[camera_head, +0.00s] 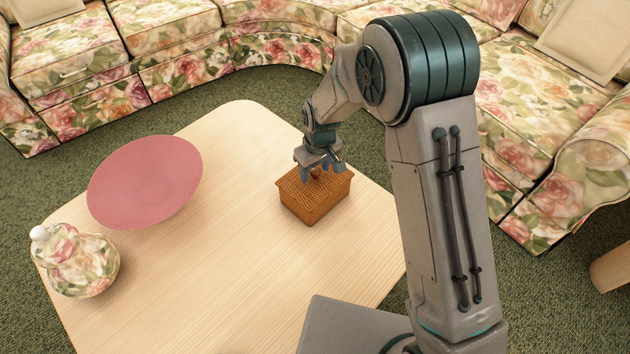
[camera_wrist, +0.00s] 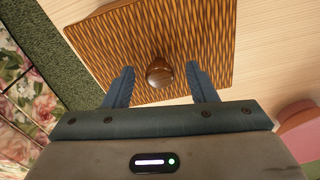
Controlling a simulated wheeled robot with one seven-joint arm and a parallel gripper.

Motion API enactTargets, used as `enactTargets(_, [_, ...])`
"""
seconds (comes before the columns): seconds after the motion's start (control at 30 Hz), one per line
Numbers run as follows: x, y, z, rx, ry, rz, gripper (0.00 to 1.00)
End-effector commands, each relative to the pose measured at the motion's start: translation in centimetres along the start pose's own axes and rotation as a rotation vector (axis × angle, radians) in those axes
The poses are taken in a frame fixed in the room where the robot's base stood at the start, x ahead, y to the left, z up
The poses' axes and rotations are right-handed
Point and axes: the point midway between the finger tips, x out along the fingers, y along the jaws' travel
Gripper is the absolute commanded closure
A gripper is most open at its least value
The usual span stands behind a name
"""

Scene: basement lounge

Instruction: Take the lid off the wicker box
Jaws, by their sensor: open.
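The wicker box (camera_head: 316,204) is orange-brown and stands on the pale wooden table (camera_head: 215,270) near its right edge, with its lid on. In the wrist view the woven lid (camera_wrist: 190,45) fills the upper middle, with a round dark knob (camera_wrist: 159,73) on it. My gripper (camera_head: 318,172) is directly above the box. In the wrist view its two blue fingers (camera_wrist: 160,80) are open, one on each side of the knob, with gaps between them and it. I cannot tell how far the fingertips are above the lid.
A floral curved sofa (camera_head: 180,68) runs behind the table and to the right. The middle of the table is clear.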

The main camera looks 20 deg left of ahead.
Motion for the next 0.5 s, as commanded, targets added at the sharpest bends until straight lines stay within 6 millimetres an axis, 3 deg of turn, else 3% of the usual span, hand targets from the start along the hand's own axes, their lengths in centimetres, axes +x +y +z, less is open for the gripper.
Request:
enactTargets(0.17, [-0.12, 0.01, -0.05, 0.0, 0.001, 0.0, 0.51])
enactTargets(0.33, [-0.13, 0.01, -0.05, 0.0, 0.001, 0.0, 0.98])
enactTargets(0.5, [-0.15, 0.01, -0.06, 0.0, 0.002, 0.0, 1.0])
